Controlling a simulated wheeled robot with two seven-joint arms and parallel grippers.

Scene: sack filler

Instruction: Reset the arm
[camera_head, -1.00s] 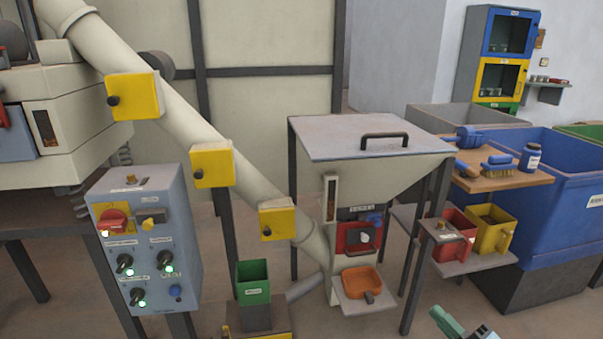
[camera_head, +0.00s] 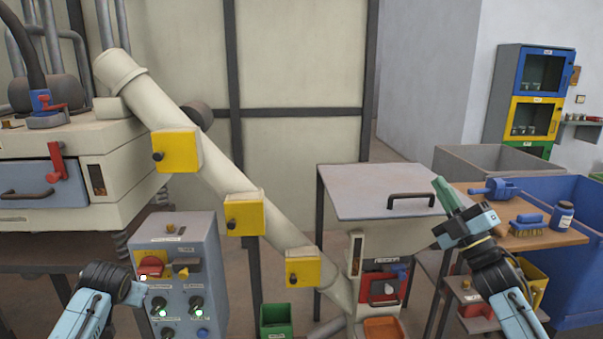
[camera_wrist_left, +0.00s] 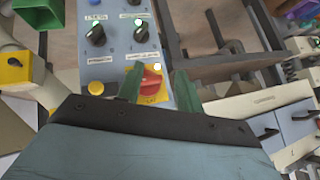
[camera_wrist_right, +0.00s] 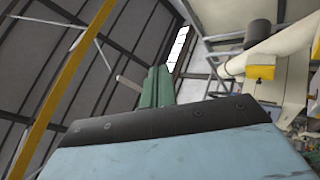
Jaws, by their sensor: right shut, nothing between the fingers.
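My right gripper (camera_head: 446,194) is raised at the right of the head view, in front of the hopper's lid in the picture. Its green fingers are together, empty, and point up and left. They also show closed in the right wrist view (camera_wrist_right: 157,86). My left arm comes in at the lower left, by the grey control box (camera_head: 185,255); its fingers are not clear there. In the left wrist view my left gripper (camera_wrist_left: 160,88) has its fingers apart. The red rotary switch (camera_wrist_left: 152,82) shows between them; I cannot tell how near it is.
A wooden shelf (camera_head: 550,240) with a brush and bottle, and a blue bin (camera_head: 590,265), stand right of my right arm.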

